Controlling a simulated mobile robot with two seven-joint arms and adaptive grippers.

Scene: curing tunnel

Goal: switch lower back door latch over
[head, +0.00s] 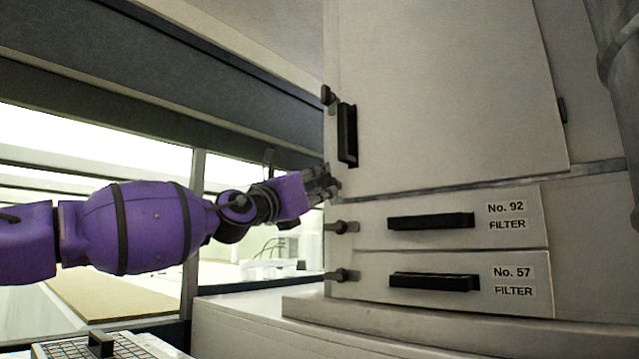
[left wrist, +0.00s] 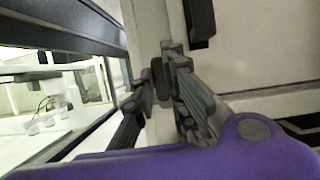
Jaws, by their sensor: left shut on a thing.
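The large pale door (head: 450,90) of the cabinet has a black handle (head: 347,134) near its left edge. Its lower latch is at the door's bottom left corner, mostly hidden behind my left gripper (head: 328,184) in the head view. In the left wrist view, my left gripper (left wrist: 160,78) has its fingers on both sides of the small dark latch (left wrist: 157,72) and is shut on it. An upper latch (head: 327,95) sits on the same edge, above the handle. My right gripper is not in view.
Below the door are two filter drawers, No. 92 (head: 513,237) and No. 57 (head: 515,290), with black handles and knob-like latches (head: 342,227) at their left edges. A dark window frame (head: 190,230) stands left of the cabinet. A grid-topped item (head: 130,348) lies at the bottom left.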

